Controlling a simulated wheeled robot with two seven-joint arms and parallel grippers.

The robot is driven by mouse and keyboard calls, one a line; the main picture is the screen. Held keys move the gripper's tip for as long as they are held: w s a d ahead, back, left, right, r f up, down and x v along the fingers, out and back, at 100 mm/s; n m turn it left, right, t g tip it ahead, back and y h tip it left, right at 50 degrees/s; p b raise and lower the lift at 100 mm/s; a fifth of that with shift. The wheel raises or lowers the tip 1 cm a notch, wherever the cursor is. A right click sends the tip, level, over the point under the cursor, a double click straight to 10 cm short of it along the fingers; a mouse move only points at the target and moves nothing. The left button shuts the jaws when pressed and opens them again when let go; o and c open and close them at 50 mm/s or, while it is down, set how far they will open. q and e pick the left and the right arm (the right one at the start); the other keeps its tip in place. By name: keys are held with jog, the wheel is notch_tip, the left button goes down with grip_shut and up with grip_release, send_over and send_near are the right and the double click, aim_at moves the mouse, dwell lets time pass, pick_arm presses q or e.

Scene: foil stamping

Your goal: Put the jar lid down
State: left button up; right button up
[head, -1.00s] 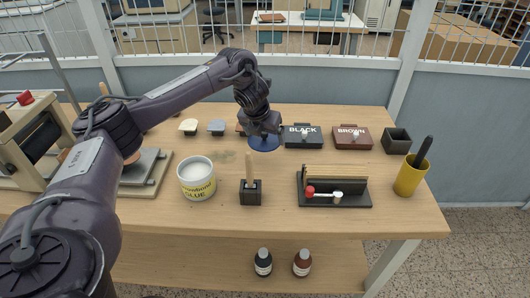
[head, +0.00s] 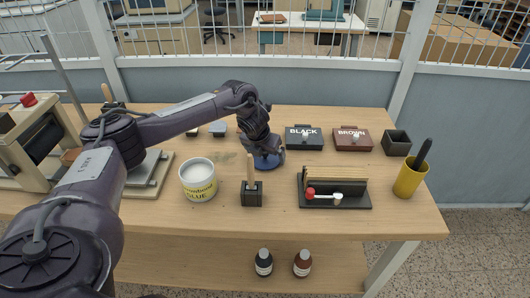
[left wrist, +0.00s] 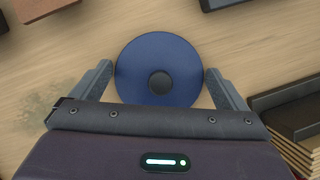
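The jar lid (head: 268,162) is a round blue disc with a dark knob in its middle. In the left wrist view the lid (left wrist: 140,60) lies between the two fingertips of my left gripper (left wrist: 159,70), which are at opposite sides of its rim. My left gripper (head: 265,152) is shut on the lid, low over the table behind the wooden-handled tool. Whether the lid touches the tabletop I cannot tell. The open white glue jar (head: 197,184) stands to its left. My right gripper is not in view.
A wooden-handled tool stands in a black block (head: 252,196) just in front of the lid. A black rack (head: 335,194) is at the front right, with a yellow cup (head: 409,180) beyond it. BLACK (head: 304,139) and BROWN (head: 352,140) boxes stand behind. Bare table lies between.

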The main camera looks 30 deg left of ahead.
pick_arm(q)
jog(key=shift+o, duration=0.2)
jog(key=shift+r, duration=0.3)
jog(key=v, duration=1.1)
jog(key=shift+s+r+b, duration=0.25)
jog(key=shift+r+b, duration=0.1)
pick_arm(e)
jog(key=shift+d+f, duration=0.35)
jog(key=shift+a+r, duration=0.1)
